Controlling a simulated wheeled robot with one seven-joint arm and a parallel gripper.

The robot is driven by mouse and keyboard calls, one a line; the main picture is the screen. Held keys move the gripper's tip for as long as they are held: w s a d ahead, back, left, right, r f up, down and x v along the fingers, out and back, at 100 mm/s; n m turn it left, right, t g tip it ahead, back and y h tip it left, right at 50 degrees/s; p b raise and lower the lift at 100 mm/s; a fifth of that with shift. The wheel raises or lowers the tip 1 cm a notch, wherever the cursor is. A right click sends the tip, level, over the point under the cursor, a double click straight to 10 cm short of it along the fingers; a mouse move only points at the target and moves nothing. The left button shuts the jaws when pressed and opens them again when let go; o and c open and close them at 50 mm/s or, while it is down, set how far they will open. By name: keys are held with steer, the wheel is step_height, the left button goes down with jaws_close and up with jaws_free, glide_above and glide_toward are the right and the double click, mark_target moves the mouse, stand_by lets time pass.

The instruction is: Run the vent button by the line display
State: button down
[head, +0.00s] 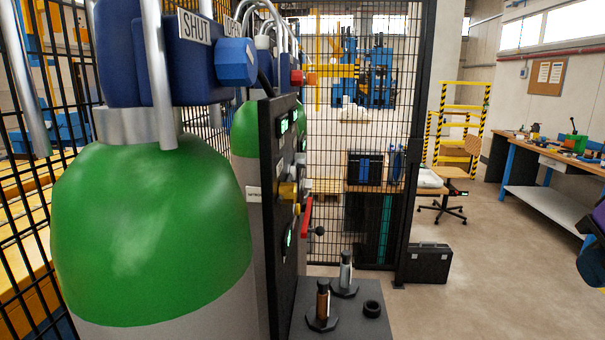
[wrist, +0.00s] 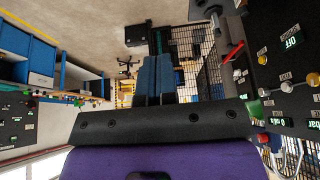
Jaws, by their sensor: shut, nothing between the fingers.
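The black control panel (head: 280,165) is seen nearly edge-on in the head view, with green-lit displays, a yellow knob (head: 288,192) and a red lever (head: 306,215). In the wrist view the panel (wrist: 287,55) is at the right, upside down, with small buttons and lit displays, one reading OFF (wrist: 292,42). Its labels are too small to read surely, so I cannot tell which control is the vent button. My gripper (wrist: 153,58) is shut and empty, its dark blue fingers together, clear of the panel. Part of my arm shows at the head view's right edge.
Green-topped cylinders (head: 150,230) with blue valve blocks (head: 190,60) stand left of the panel. A grey stand (head: 350,320) with two upright fittings is in front. Black mesh fencing (head: 335,215) stands behind. Open floor (head: 500,280) lies right, before a workbench (head: 548,152).

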mark_target(293, 173)
steer(key=w+a+r+n+t, duration=0.1)
steer(key=w+a+n+t, duration=0.15)
steer(key=w, duration=0.85)
steer(key=w+a+r+n+t, duration=0.2)
steer(key=w+n+t, duration=0.1)
steer(key=w, duration=0.8)
steer(key=w+a+f+n+y, duration=0.2)
steer(key=w+a+n+y, duration=0.2)
steer(key=a, duration=0.5)
steer(key=w+a+f+n+y, duration=0.3)
steer(key=w+a+n+y, duration=0.2)
steer(key=a, duration=0.5)
steer(key=w+y, duration=0.1)
steer(key=w, duration=0.1)
steer(key=shift+w, duration=0.3)
steer(key=shift+g, duration=0.25)
steer(key=a, duration=0.8)
steer(key=shift+w+a, duration=0.15)
steer(key=shift+a, duration=0.2)
steer(key=shift+a, duration=0.15)
steer(key=shift+a, duration=0.3)
